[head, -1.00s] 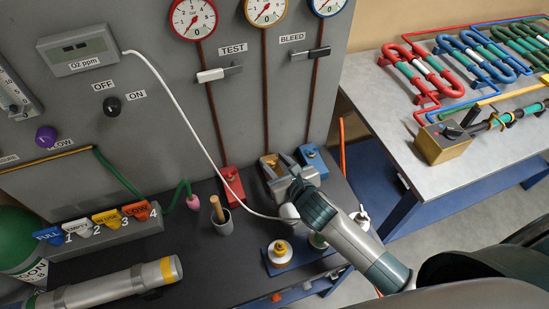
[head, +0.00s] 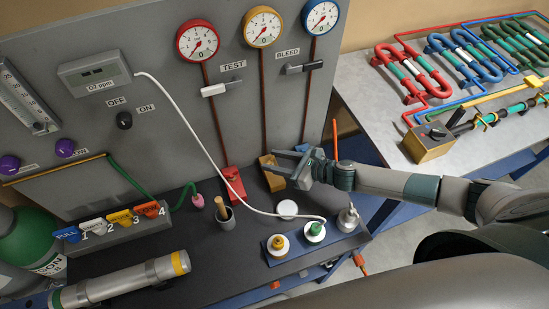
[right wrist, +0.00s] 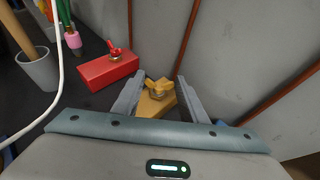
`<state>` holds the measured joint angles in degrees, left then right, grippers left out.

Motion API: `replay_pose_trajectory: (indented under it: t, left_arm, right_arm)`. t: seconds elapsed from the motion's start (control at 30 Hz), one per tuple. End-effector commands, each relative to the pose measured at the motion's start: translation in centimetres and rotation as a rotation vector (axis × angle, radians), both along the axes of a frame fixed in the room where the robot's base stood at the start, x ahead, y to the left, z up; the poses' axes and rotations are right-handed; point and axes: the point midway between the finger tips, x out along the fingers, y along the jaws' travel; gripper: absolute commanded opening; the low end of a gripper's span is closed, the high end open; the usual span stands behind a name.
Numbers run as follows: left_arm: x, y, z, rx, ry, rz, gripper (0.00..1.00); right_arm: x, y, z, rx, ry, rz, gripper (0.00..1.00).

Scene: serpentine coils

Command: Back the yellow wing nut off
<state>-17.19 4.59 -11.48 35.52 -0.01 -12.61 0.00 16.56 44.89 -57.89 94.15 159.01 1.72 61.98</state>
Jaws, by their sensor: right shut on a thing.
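The yellow wing nut (right wrist: 156,89) sits on a yellow block (right wrist: 156,106) against the grey panel. It lies between the two fingers of my right gripper (right wrist: 160,80) in the right wrist view, and the gripper is shut on it. In the head view my right gripper (head: 284,162) reaches in from the right over the yellow block (head: 268,178), and its fingers hide the nut. My left gripper is not in view.
A red block (head: 233,182) with a red wing nut (right wrist: 115,51) stands to the left. A grey cup (head: 223,218) and white hose (head: 183,120) are nearby. A blue tray (head: 271,257) with capped bottles lies in front. Gauges (head: 261,27) hang above.

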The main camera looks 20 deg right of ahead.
Motion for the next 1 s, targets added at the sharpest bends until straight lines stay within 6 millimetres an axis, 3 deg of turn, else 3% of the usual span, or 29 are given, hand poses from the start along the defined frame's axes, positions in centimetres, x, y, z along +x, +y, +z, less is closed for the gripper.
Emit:
replay_pose_trajectory:
  t: [0.17,0.5,0.73,1.0]
  left_arm:
    - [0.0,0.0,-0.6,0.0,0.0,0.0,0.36]
    - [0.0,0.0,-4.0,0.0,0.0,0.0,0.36]
    - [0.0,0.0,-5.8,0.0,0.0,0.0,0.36]
    - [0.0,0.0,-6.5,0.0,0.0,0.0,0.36]
  right_arm:
    - [0.5,-0.5,-0.3,-0.008,-0.002,0.162,0.16]
    - [0.9,-0.6,-0.8,-0.005,-0.001,0.454,0.16]
    - [1.0,-0.7,-0.6,-0.003,0.0,0.58,0.16]
    - [1.0,-0.6,-0.4,-0.002,0.002,0.641,0.16]
